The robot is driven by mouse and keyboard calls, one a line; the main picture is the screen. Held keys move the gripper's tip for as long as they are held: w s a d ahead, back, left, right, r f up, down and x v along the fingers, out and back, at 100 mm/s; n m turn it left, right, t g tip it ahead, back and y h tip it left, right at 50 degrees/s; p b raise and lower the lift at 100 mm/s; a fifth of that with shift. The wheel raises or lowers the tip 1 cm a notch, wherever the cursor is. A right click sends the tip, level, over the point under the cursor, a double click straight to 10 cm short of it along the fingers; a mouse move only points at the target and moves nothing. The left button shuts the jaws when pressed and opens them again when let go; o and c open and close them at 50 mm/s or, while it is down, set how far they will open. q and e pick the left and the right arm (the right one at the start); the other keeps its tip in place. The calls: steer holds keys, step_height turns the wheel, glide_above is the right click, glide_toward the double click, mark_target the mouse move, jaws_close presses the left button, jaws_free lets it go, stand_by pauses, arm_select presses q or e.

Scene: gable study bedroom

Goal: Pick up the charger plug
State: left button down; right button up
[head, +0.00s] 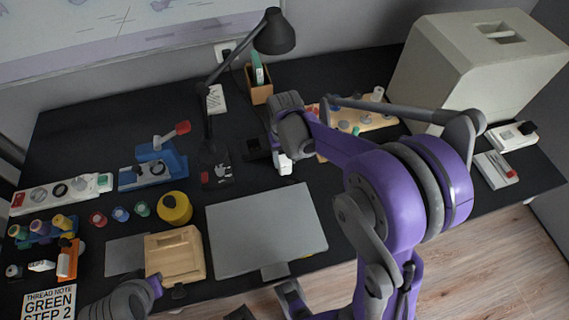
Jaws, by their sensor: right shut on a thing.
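My right arm reaches across the table from the right, and my right gripper (280,152) is over the back middle of the black table. It is shut on a small white block, which looks like the charger plug (285,164). The plug shows just below the jaws, and its upper part is hidden by them. I cannot tell whether it still touches the table. Part of my left arm (125,300) shows at the bottom left, low by the wooden tray, but its jaws cannot be made out.
A black lamp (273,35) stands left of my right gripper, with a wooden holder (259,93) behind. A grey flat panel (265,225) lies in front. A wooden board with pegs (362,118) and a large pale case (470,70) are right. Wooden tray (175,257) and yellow roll (175,208) are left.

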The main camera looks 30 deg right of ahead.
jaws_close()
